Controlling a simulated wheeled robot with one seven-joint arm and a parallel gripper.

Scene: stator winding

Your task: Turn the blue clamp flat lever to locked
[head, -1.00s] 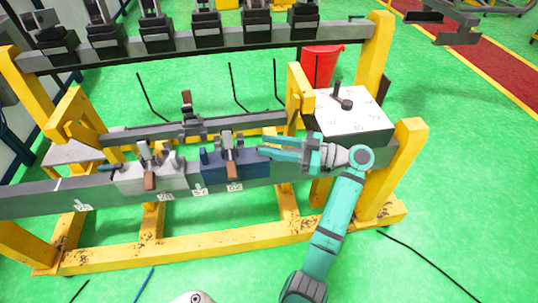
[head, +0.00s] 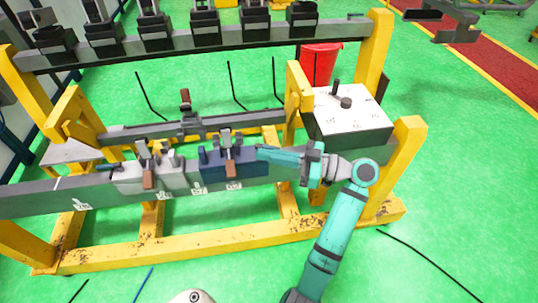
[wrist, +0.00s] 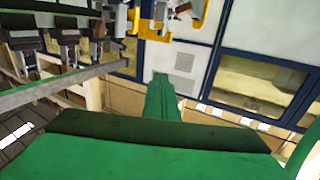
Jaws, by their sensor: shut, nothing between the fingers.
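The blue clamp (head: 234,170) sits on the grey front rail in the head view, just right of a white clamp. A brown lever (head: 231,168) hangs down its front face, and a grey metal bracket (head: 225,138) stands on top. My gripper (head: 260,149) is shut and empty, with its teal fingers pointing left. The fingertips are at the upper right end of the blue clamp; I cannot tell whether they touch it. In the wrist view the shut green fingers (wrist: 160,100) point away, and the blue clamp cannot be made out there.
The white clamp (head: 150,174) with its own brown lever is beside the blue one. A white-topped box (head: 350,112) with a black knob stands right of my gripper. A yellow post (head: 402,165) rises beside my arm. Several black clamps line the rear rail (head: 200,48).

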